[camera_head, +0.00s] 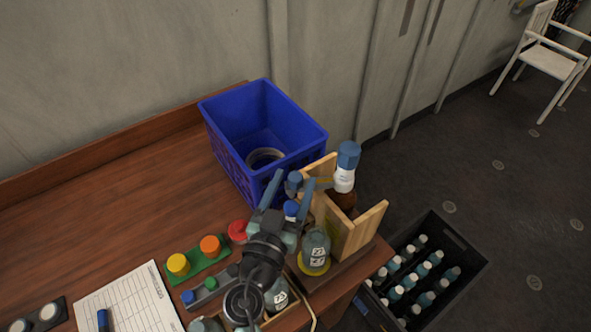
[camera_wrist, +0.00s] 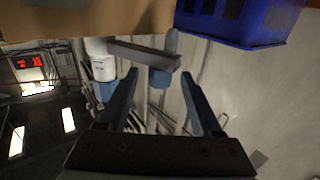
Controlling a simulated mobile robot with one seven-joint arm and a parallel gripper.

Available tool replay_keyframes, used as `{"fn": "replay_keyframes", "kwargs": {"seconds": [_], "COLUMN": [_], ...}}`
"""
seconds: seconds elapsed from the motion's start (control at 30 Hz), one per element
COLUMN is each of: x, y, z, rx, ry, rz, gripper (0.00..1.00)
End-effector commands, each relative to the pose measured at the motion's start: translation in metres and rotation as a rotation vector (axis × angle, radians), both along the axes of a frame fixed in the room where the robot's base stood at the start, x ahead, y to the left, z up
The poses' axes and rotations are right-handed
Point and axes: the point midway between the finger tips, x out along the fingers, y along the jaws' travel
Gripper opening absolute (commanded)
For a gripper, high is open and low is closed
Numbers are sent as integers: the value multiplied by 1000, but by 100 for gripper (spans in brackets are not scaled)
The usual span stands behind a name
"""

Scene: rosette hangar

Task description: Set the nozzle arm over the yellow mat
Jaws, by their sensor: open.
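A brown bottle (camera_head: 343,197) with a white collar and blue cap stands in a wooden holder (camera_head: 352,232) at the table's right end. Its nozzle arm shows as a grey bar (camera_wrist: 142,52) in the inverted wrist view, running out from the white collar (camera_wrist: 103,68). The arm's blue end knob (camera_head: 294,183) points left of the bottle in the head view. My gripper (camera_head: 294,178) is open, its fingers on either side of the knob; contact cannot be told. The yellow mat (camera_head: 314,270) lies in front of the holder, under a clear labelled bottle (camera_head: 315,246).
A blue crate (camera_head: 232,158) stands close behind my gripper. A green tray (camera_head: 207,264) with yellow and orange pieces, a red disc (camera_head: 238,231) and a paper sheet (camera_head: 128,302) lie left. More bottles crowd the front. A black crate of bottles (camera_head: 455,252) is on the floor.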

Motion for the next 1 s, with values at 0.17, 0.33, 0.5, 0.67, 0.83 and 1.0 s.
{"fn": "replay_keyframes", "kwargs": {"seconds": [0.17,0.33,0.5,0.67,0.83,1.0], "x": [15,18,18,18,18,18], "y": [-4,-6,-6,-5,-5,-5], "z": [1,-1,-1,-1,0,0], "rx": [-1,0,0,0,-1,-1], "ry": [-1,1,0,0,0,0], "rz": [-1,0,0,0,0,0], "gripper": [66,66,66,41,10,0]}}
